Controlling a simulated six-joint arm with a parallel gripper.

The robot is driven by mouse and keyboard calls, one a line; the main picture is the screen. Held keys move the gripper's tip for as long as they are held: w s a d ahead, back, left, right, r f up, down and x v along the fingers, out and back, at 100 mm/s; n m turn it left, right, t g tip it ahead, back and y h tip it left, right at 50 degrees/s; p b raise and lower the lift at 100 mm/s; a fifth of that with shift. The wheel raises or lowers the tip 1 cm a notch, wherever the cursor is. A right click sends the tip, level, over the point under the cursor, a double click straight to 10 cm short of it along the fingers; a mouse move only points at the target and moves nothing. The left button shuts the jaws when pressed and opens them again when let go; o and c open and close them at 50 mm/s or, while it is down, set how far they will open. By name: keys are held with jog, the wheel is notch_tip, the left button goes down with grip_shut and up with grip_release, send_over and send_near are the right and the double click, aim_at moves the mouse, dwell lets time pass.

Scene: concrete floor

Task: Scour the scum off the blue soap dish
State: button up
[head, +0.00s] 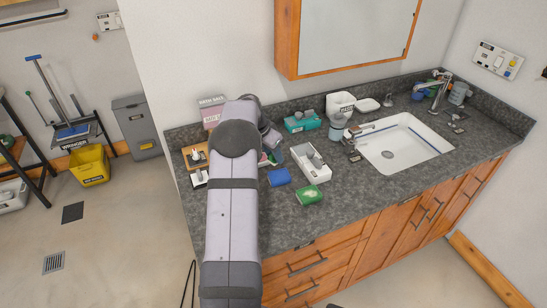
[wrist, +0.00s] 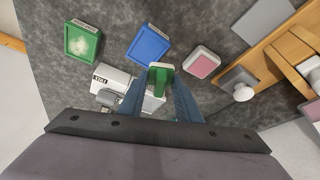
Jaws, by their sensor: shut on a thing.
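The blue soap dish (wrist: 148,46) lies flat on the counter, just beyond my fingertips in the wrist view; its face looks plain blue, with no clear scum visible. It also shows in the head view (head: 279,177). My gripper (wrist: 160,92) is shut on a small green-and-white block (wrist: 161,74), which looks like a scrubber. Whether the block touches the counter I cannot tell. A green dish (wrist: 82,42) with a whitish patch lies left of the blue one, also in the head view (head: 309,196). In the head view my arm hides the gripper.
A white-rimmed pink dish (wrist: 203,63) lies right of the blue one. A white tray (head: 311,164) holding grey items stands close by. A wooden stand (wrist: 262,62) is at the right in the wrist view. The sink (head: 405,147) is farther right; the counter's front strip is clear.

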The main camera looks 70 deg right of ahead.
jog(key=shift+r+p, duration=0.8)
jog(key=shift+r, duration=0.95)
jog(key=shift+w, duration=0.1)
